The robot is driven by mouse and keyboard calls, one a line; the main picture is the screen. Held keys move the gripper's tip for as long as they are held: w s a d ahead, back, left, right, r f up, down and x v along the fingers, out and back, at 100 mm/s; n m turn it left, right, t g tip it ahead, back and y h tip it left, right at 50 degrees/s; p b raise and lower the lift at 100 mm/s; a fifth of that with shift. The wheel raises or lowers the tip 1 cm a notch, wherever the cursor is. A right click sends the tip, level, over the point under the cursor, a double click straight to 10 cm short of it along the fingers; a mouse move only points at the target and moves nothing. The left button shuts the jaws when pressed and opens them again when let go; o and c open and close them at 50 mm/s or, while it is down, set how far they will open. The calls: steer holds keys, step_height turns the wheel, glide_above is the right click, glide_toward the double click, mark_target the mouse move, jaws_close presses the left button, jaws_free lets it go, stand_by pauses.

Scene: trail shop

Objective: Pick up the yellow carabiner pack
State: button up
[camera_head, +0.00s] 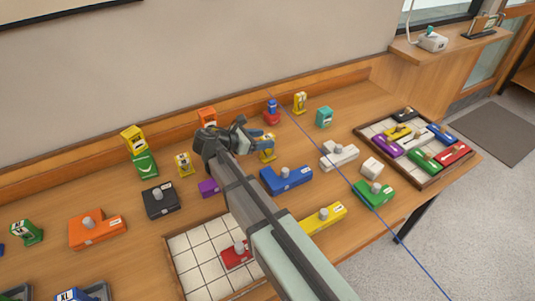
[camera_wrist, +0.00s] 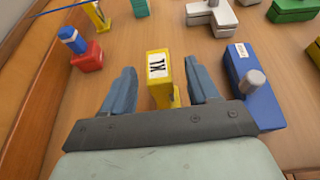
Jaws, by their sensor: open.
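A yellow pack with a white, dark-lettered label (camera_wrist: 160,68) stands upright between my gripper's two blue fingers in the wrist view. It also shows in the head view (camera_head: 267,154), partly hidden by my gripper. My gripper (camera_wrist: 161,77) is open, with a finger on each side of the pack and visible gaps between. In the head view my gripper (camera_head: 259,139) reaches low over the table's middle. Other yellow packs stand at the back (camera_head: 300,102) and to the left (camera_head: 183,164). I cannot tell from the shapes which one holds a carabiner.
A blue block with a grey knob (camera_head: 287,179) lies close right of my gripper. A red and blue item (camera_head: 272,111) stands behind. A white-tiled tray (camera_head: 195,243) lies in front, and a filled tray (camera_head: 437,174) at the right. The wall ledge runs along the back.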

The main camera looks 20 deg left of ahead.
mark_target(272, 138)
steer(key=shift+x, duration=2.35)
steer(key=shift+a, duration=0.1)
steer(key=shift+c, duration=0.4)
jaws_close()
